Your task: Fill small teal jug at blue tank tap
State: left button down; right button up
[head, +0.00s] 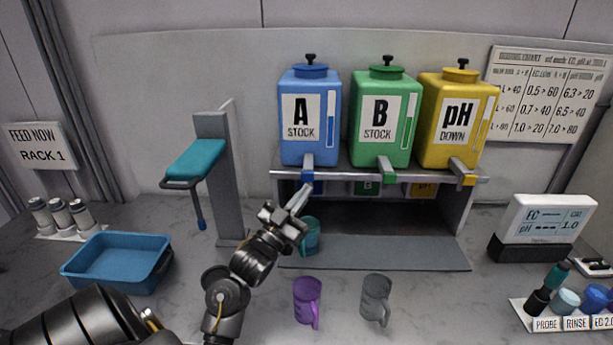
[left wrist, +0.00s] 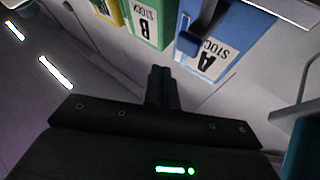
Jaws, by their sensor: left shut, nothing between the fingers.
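The small teal jug (head: 312,238) stands on the dark base of the tank rack, below the blue tank's tap; my left gripper partly hides it. The blue tank (head: 310,82), marked A STOCK, stands leftmost on the rack, with its tap (head: 308,168) at its lower front. My left gripper (head: 302,192) is shut and empty, its fingers pointing up just below this tap. I cannot tell whether they touch it. In the left wrist view the shut fingers (left wrist: 161,72) point toward the blue tank (left wrist: 212,55), which appears upside down. My right gripper is out of view.
A green tank (head: 385,125) and a yellow tank (head: 455,120) stand to the right on the rack (head: 455,252). A purple jug (head: 306,300) and a grey jug (head: 375,298) stand in front. A blue tray (head: 118,260) and a grey post (head: 222,180) are at left.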

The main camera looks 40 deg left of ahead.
pick_arm(q)
jog(key=shift+s+d, duration=0.75)
jog(key=shift+s, duration=0.2)
